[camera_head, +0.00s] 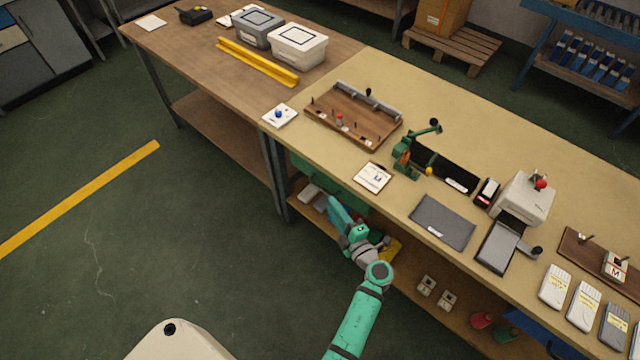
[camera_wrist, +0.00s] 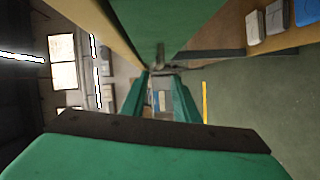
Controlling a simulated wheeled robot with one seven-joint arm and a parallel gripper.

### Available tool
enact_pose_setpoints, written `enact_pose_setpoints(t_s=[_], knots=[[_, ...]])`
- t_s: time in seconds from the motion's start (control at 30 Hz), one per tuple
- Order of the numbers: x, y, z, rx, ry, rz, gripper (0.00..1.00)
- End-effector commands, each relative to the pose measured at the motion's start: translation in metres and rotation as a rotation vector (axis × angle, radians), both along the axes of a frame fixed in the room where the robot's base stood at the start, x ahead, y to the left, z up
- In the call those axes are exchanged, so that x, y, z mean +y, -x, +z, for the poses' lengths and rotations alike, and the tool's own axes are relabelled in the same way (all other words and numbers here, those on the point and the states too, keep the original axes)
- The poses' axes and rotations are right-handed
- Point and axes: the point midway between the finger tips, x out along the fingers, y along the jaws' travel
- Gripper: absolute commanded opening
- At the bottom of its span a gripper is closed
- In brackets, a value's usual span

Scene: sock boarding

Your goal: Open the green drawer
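The green drawer (camera_head: 303,163) hangs under the front edge of the tan worktable, partly hidden by the tabletop and my arm. In the wrist view, a green drawer face (camera_wrist: 165,22) fills the top middle, with a small brownish-grey part, perhaps its handle, at its lower edge (camera_wrist: 159,54). My gripper (camera_head: 335,203) is low in front of the drawer. In the wrist view my gripper (camera_wrist: 156,78) has its two green fingers apart with nothing visible between them. The fingertips are close to the small part; I cannot tell whether they touch it.
The tan tabletop (camera_head: 447,92) juts out above my gripper. A lower shelf (camera_head: 405,285) holds small white boxes and a yellow item near my wrist. A table leg (camera_head: 277,185) stands left of the drawer. The green floor to the left is clear.

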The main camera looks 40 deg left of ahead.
Motion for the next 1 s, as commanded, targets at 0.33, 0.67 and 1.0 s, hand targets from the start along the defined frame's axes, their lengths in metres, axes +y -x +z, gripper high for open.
enact_pose_setpoints(t_s=[0.33,0.67,1.0], knots=[[0.034,-0.028,-0.003,-0.002,0.0,-0.016,0.28],[0.085,-0.043,-0.008,0.0,-0.001,-0.001,0.28],[0.094,-0.046,-0.008,0.0,-0.001,-0.001,0.28]])
